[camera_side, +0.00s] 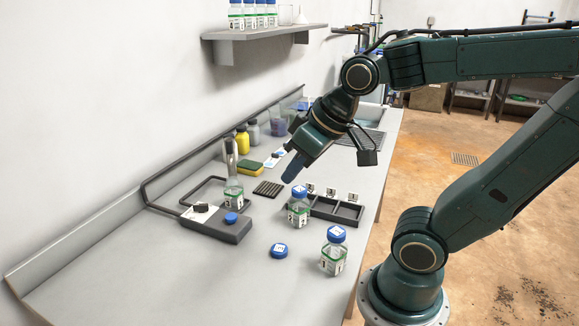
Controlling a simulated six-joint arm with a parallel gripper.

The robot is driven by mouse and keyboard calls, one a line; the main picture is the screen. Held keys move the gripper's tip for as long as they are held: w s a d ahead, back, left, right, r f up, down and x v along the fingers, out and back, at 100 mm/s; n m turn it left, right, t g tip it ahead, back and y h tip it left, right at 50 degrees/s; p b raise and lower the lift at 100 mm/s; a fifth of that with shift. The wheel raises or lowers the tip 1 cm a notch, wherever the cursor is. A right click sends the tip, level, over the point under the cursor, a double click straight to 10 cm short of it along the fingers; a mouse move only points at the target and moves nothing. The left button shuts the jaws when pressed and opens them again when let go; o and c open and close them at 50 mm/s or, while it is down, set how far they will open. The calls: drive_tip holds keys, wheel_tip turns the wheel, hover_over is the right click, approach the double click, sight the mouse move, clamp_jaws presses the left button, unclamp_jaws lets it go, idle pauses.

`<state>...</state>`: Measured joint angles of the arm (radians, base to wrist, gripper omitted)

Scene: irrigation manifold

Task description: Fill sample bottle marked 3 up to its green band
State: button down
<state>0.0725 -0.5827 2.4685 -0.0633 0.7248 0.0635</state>
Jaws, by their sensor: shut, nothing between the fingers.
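My gripper (292,170) is shut and empty, pointing down-left above the bench. Below it a clear bottle with a blue cap (299,207) stands at the left end of a dark rack (347,219). A second blue-capped bottle (333,252) stands nearer the front. A third bottle (233,191) stands uncapped by the dark grey unit, below a clear upright tube (230,153). A loose blue cap (279,250) lies on the bench. Greenish bands show on the bottles. Their numbers are too small to read, so I cannot tell which is 3.
The grey unit (232,232) has a blue round part (231,218) and a black knob (201,207). A dark pipe (150,192) runs along the wall. A sponge (250,167), yellow bottle (242,140) and sink (370,120) are behind. The front-left bench is clear.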

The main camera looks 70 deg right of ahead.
drive_tip(key=w+d+f+m+t, duration=0.1)
drive_tip(key=w+d+f, duration=0.1)
drive_tip(key=w, duration=0.4)
drive_tip(key=w+d+f+m, duration=0.1)
drive_tip(key=w+f+m, duration=0.1)
drive_tip(key=w, duration=0.4)
drive_tip(key=m+t, duration=0.2)
drive_tip(key=m, duration=0.2)
hover_over(227, 215)
drive_tip(key=s, duration=0.2)
wheel_tip(227, 215, down, 6)
drive_tip(key=shift+s+d+f+y, duration=0.15)
drive_tip(key=shift+y, duration=0.25)
drive_tip(key=shift+f, duration=0.15)
drive_tip(key=shift+f, duration=4.25)
drive_tip(key=shift+f, duration=1)
